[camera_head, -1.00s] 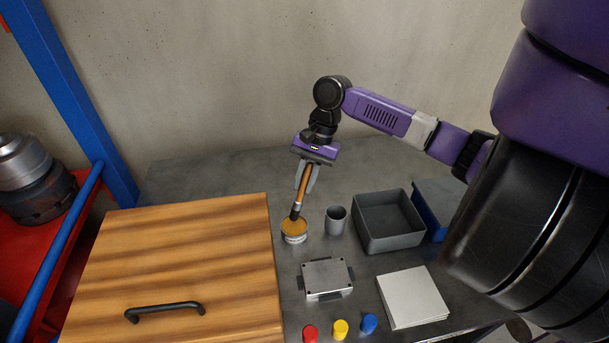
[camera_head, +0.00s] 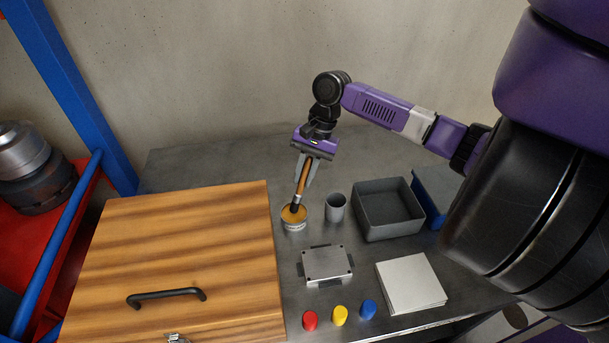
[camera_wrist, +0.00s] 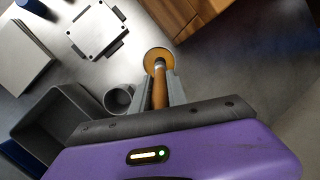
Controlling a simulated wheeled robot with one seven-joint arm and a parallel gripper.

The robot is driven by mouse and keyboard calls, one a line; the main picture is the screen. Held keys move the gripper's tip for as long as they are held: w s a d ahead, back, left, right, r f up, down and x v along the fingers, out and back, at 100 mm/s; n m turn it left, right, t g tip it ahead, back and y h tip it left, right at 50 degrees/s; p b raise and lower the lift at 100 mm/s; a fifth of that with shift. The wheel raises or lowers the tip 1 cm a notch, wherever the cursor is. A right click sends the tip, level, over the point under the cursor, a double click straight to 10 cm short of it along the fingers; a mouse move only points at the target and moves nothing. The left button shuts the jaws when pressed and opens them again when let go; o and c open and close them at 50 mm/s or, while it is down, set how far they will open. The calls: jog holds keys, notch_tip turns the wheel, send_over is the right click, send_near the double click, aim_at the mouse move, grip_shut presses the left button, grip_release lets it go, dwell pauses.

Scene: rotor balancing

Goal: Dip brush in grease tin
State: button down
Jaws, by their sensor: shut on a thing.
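My gripper (camera_head: 308,170) is shut on the wooden handle of the brush (camera_head: 303,181), which tilts with its dark bristle end down. The brush tip meets the amber grease in the small round grease tin (camera_head: 295,224) on the metal table. How deep the bristles sit in the grease is hard to tell. In the wrist view, the brush (camera_wrist: 159,88) runs from between the fingers of my gripper (camera_wrist: 160,90) to the amber disc of the tin (camera_wrist: 157,56), and its bristles are mostly hidden.
A grey cup (camera_head: 335,208) stands close right of the tin, with an open grey bin (camera_head: 388,232) beyond. A wooden box with a black handle (camera_head: 165,296) is close on the left. A metal plate (camera_head: 327,264), white pad (camera_head: 410,282) and coloured caps (camera_head: 340,315) lie in front.

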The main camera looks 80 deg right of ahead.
jog(key=shift+f, duration=0.75)
dwell(1.4)
jog(key=shift+r, duration=0.1)
jog(key=shift+r, duration=3.5)
